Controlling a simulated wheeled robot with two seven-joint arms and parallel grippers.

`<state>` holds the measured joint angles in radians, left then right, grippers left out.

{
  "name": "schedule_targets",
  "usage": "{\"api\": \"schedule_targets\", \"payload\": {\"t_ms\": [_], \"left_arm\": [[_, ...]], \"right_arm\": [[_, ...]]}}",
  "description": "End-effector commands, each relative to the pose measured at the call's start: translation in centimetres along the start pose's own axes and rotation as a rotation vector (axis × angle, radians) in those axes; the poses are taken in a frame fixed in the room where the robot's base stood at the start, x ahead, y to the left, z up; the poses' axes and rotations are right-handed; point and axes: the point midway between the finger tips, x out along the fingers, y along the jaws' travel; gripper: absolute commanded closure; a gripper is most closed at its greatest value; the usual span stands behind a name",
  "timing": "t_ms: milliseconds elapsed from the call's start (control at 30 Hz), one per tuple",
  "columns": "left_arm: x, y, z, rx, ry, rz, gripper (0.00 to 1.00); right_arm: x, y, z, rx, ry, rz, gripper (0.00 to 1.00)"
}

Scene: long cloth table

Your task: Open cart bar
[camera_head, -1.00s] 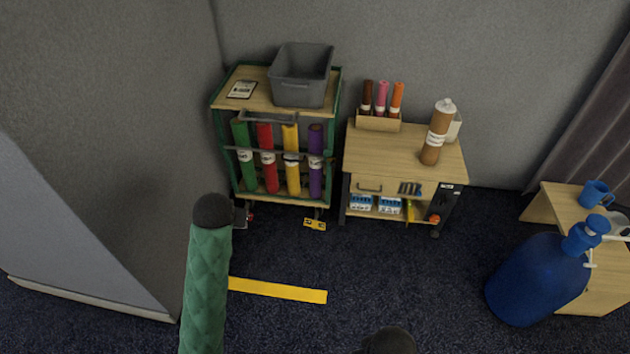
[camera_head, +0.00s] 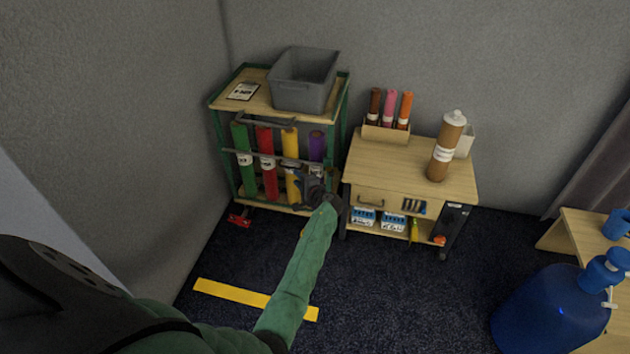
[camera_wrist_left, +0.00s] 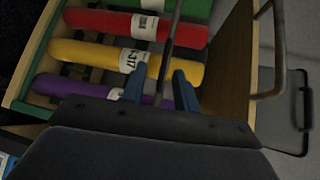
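The green-framed cart (camera_head: 219,140) stands against the back wall with green, red, yellow and purple rolls upright in it. A thin grey cart bar (camera_head: 254,155) runs across the front of the rolls. My left gripper (camera_head: 311,180) is at the cart's front right, by the yellow and purple rolls. In the left wrist view the gripper (camera_wrist_left: 160,88) has its two blue fingertips apart, with the bar (camera_wrist_left: 173,38) passing between them. Whether the fingers touch the bar cannot be told. My right gripper is out of view.
A grey bin (camera_head: 302,82) and a clipboard (camera_head: 243,91) sit on the cart's top. A wooden side cart (camera_head: 400,165) stands close on the right. A blue bottle (camera_head: 548,310) is at lower right. A yellow floor strip (camera_head: 235,292) crosses the open carpet.

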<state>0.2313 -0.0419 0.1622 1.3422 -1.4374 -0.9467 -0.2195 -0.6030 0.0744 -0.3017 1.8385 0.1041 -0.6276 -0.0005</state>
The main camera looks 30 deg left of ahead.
Motion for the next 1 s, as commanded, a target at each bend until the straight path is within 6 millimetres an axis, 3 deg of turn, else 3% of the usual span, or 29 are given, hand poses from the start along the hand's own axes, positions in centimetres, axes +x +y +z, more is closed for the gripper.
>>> {"api": "schedule_targets", "payload": {"t_ms": [100,267,700,1000], "left_arm": [[0.0,-0.6,-0.7,0.037,0.036,-0.028,0.69],[0.5,-0.7,-0.9,0.06,0.05,-0.031,0.69],[6.2,-0.8,-1.2,0.059,0.048,-0.03,0.69],[7.8,-0.9,-1.3,0.057,0.048,-0.029,0.69]], "right_arm": [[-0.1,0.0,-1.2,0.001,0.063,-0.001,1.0],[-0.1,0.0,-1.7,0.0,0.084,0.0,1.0],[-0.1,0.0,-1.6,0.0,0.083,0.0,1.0],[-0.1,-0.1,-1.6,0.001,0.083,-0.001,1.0]]}}
